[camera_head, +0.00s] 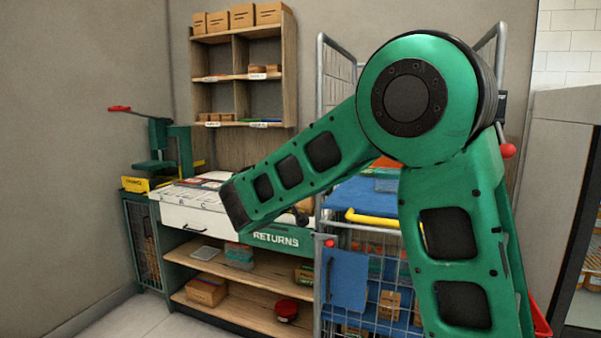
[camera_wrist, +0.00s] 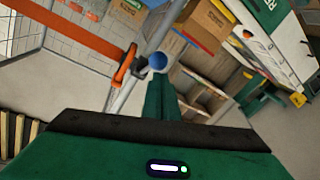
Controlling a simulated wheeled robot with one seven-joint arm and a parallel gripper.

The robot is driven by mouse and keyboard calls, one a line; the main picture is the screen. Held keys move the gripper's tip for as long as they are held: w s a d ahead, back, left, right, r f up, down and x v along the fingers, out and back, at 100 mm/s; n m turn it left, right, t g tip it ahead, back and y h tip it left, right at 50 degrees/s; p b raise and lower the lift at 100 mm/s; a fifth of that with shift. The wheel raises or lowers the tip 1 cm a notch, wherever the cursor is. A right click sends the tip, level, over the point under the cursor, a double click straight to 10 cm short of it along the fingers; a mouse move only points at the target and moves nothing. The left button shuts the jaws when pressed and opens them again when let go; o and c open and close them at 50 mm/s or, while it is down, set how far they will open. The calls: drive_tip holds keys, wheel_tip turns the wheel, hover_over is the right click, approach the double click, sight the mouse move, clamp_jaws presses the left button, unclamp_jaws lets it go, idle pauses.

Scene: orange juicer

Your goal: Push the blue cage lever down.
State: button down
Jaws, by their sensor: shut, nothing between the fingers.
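In the wrist view a round blue end (camera_wrist: 157,63) shows close beside a grey metal rod and an orange ring. It appears to be the tip of the blue cage lever, though its full shape is hidden. My gripper (camera_wrist: 160,80) is shut and empty, with its green fingers together. The fingertips lie right at the blue end in the picture; I cannot tell whether they touch it. In the head view the wheeled wire cage (camera_head: 322,100) stands behind my arm. My gripper and the blue lever cannot be made out there.
An orange bar (camera_wrist: 75,33) crosses the upper left of the wrist view. In the head view, the cage has a yellow bar (camera_head: 372,220) and a blue hanging panel (camera_head: 345,281). A returns counter (camera_head: 275,240) stands left of the cage. Some floor is clear at lower left.

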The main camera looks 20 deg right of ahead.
drive_tip(key=shift+s+d+f+g, duration=0.1)
drive_tip(key=shift+d+f+g, duration=0.15)
drive_tip(key=shift+f, duration=0.35)
drive_tip(key=shift+d+f+g, duration=0.15)
drive_tip(key=shift+d+f, duration=0.15)
drive_tip(key=shift+f, duration=0.25)
drive_tip(key=w+a+r, duration=0.3)
drive_tip(key=s+a+f, duration=0.4)
drive_tip(key=s, duration=0.4)
drive_tip(key=shift+s+f+t, duration=0.4)
